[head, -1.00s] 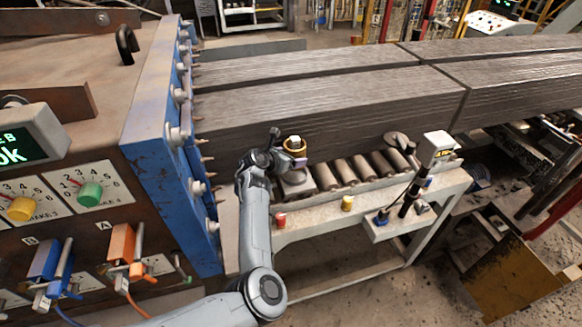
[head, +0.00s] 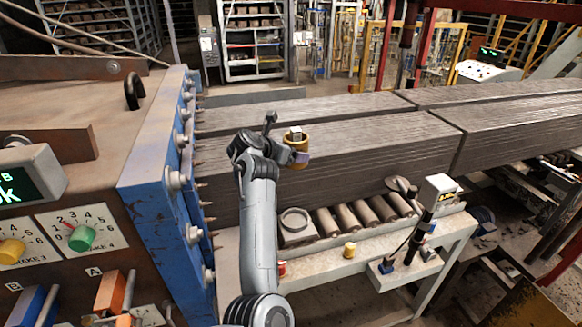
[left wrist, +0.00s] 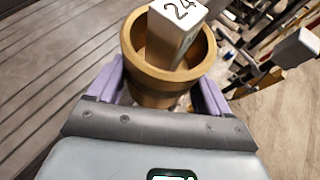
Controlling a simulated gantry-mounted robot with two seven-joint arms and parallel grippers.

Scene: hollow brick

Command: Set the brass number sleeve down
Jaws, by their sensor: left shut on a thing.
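The brass number sleeve (head: 298,142) is an open-topped brass cup in the head view. A pale block marked 24 (left wrist: 178,28) stands tilted inside it in the left wrist view, where the sleeve (left wrist: 158,85) fills the middle. My left gripper (head: 297,157) is shut on the sleeve, with one purple finger (left wrist: 106,82) on each side. It holds the sleeve up in front of the ribbed clay column, above the bench. Below it on the bench is a grey block with a round ring (head: 294,222). My right gripper is not in view.
Several rollers (head: 348,218) lie in a row on the bench (head: 325,256). A red cup (head: 282,268) and a yellow cup (head: 350,249) stand near its front edge. A white display box (head: 438,188) stands at right. The blue die plate (head: 160,190) with spikes is close at left.

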